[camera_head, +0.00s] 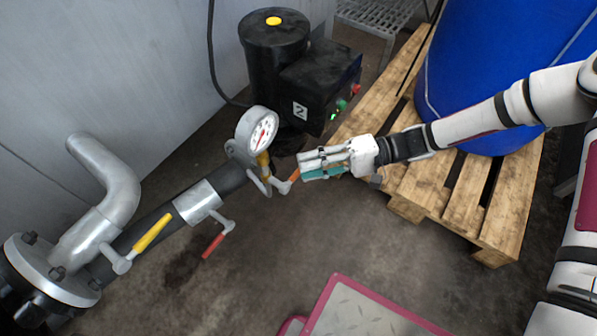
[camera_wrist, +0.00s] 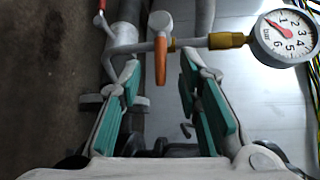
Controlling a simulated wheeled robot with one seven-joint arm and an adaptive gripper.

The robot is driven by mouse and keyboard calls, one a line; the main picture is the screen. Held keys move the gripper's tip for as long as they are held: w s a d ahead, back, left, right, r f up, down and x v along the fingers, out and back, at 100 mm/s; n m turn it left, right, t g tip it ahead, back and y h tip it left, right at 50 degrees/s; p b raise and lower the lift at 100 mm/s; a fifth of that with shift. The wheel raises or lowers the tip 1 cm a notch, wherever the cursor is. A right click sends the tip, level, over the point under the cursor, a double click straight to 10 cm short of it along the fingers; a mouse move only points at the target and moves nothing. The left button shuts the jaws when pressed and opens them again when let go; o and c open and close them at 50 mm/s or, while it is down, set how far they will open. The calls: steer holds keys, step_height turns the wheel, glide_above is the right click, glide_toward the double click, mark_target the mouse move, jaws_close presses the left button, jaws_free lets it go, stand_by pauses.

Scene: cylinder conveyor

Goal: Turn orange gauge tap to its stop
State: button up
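The orange gauge tap handle (camera_head: 294,175) sits on a small grey valve below the pressure gauge (camera_head: 257,130). In the wrist view the orange handle (camera_wrist: 160,62) lies between the tips of my gripper (camera_wrist: 158,78), with a gap on both sides. The gripper is open, its teal pads spread apart, and holds nothing. In the head view my gripper (camera_head: 308,164) is at the handle's right end, and its fingers hide part of it. The white gauge dial (camera_wrist: 287,36) shows at the upper right of the wrist view, joined by a brass fitting.
A yellow lever (camera_head: 152,236) and a red lever (camera_head: 213,246) sit on the pipe at lower left. A black pump motor (camera_head: 275,50) stands behind the gauge. A wooden pallet (camera_head: 500,205) with a blue drum (camera_head: 490,60) is at right.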

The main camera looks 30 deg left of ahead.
mark_target(298, 170)
steer(key=shift+b+x, duration=0.35)
steer(key=shift+x, duration=1.35)
jaws_close()
